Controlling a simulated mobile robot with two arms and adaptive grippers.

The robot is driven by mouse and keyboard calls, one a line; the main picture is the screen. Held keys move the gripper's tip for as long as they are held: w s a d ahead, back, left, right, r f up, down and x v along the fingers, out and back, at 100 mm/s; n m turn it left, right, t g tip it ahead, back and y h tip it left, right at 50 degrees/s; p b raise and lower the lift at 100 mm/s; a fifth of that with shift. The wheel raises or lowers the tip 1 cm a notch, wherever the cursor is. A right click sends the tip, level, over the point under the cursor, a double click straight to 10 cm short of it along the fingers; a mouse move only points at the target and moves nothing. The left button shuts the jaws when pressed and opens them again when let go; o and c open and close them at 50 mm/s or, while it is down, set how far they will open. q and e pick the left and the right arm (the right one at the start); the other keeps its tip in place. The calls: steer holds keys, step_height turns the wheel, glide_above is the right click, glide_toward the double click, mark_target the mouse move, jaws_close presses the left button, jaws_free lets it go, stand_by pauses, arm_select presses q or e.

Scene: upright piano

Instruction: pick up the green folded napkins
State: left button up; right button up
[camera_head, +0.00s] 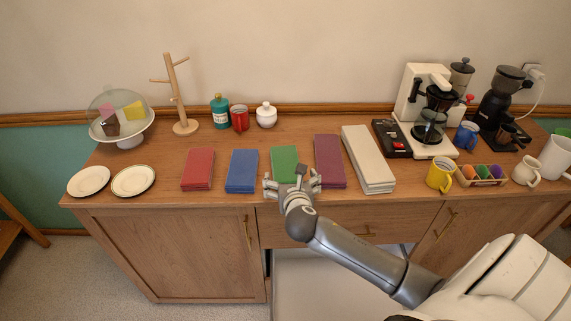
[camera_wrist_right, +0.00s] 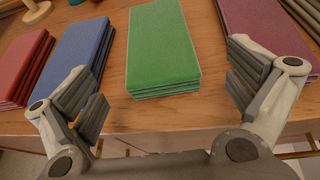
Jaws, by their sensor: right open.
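The green folded napkins (camera_head: 284,162) lie as a flat stack on the sideboard top, between the blue and the purple stacks. In the right wrist view the green stack (camera_wrist_right: 163,50) is straight ahead, its near end facing me, showing several layers. My right gripper (camera_head: 293,184) is at the near end of the green stack, by the front edge of the sideboard. Its two fingers (camera_wrist_right: 168,95) are spread wide, one on each side of the green stack, with nothing between them. In the head view the gripper hides the near end of the green stack. My left gripper is not in view.
The blue napkins (camera_head: 242,170) lie close on the left and the purple napkins (camera_head: 328,160) close on the right. Red napkins (camera_head: 198,168) and a white stack (camera_head: 368,158) lie farther out. Two plates (camera_head: 133,181) are at the left. The sideboard (camera_head: 225,208) has bare wood around the stacks.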

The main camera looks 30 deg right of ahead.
mark_target(287, 169)
steer(key=shift+w+d+f, duration=0.2)
steer(key=shift+w+d, duration=0.05)
steer(key=shift+w, duration=0.3)
steer(key=shift+w+d+f, duration=0.15)
steer(key=shift+w+f, duration=0.05)
steer(key=shift+w, duration=0.1)
steer(key=shift+w+d+f, duration=0.15)
steer(key=shift+w+d, duration=0.1)
steer(key=shift+w, duration=0.2)
steer(key=x, duration=0.3)
steer(key=shift+w+f+p, duration=0.15)
steer(key=shift+w+p, duration=0.2)
steer(key=shift+w, duration=0.05)
steer(key=shift+w+d+f, duration=0.15)
steer(key=shift+w, duration=0.05)
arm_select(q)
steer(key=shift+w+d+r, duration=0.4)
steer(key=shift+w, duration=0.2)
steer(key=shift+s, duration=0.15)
arm_select(e)
steer(key=shift+c, duration=1)
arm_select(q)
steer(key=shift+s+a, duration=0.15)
arm_select(e)
steer(key=c, duration=0.8)
